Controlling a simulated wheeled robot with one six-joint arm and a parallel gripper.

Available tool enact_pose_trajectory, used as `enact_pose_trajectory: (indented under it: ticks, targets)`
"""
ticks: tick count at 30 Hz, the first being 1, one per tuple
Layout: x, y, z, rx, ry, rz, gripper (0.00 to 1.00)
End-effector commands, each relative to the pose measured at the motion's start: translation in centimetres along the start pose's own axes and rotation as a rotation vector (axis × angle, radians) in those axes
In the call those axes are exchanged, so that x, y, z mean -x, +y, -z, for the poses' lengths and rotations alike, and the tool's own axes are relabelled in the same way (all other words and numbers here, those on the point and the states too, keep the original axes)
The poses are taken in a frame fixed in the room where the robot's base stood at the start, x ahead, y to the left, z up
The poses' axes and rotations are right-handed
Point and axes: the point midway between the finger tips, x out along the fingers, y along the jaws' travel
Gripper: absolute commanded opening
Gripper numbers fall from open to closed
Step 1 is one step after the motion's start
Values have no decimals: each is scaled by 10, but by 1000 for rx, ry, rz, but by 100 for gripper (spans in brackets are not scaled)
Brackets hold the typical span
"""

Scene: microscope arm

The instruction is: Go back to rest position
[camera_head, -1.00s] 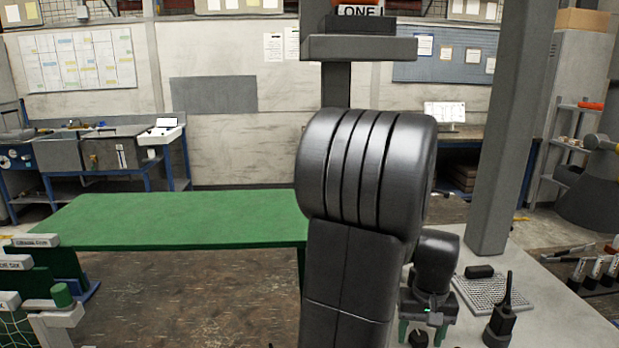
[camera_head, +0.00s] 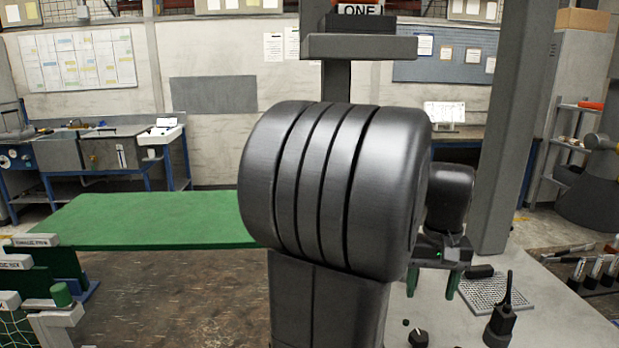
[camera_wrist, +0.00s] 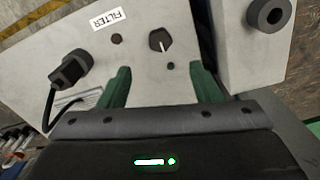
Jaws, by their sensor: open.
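My gripper (camera_head: 434,283) is at the right of my large dark arm link in the head view, above the light grey table (camera_head: 540,318). Its two green fingers point down and stand apart with nothing between them. In the wrist view my gripper (camera_wrist: 159,85) is open over a grey panel (camera_wrist: 105,45) with a FILTER label. A black knob with a pale pointer (camera_wrist: 160,40) lies just beyond the fingertips, not touched. The knob (camera_head: 418,338) also shows below the gripper in the head view. My arm link hides part of the table.
A black radio-like device with an antenna (camera_head: 499,322) and a perforated plate (camera_head: 490,288) are on the grey table. A grey pillar (camera_head: 507,150) rises behind. A green table (camera_head: 150,220) is at the left. In the wrist view a black plug with a cable (camera_wrist: 75,68) is on the panel.

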Motion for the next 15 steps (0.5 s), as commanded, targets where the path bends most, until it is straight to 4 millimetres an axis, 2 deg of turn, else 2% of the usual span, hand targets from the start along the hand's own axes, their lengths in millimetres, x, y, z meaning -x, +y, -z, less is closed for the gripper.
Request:
enact_pose_trajectory:
  ticks: [1,2,3,15]
  targets:
    - [11,0,0,0,3,-1,59]
    - [14,0,0,0,3,-1,59]
    - [-1,0,-1,0,-6,2,59]
    - [-82,0,-1,-1,-6,2,59]
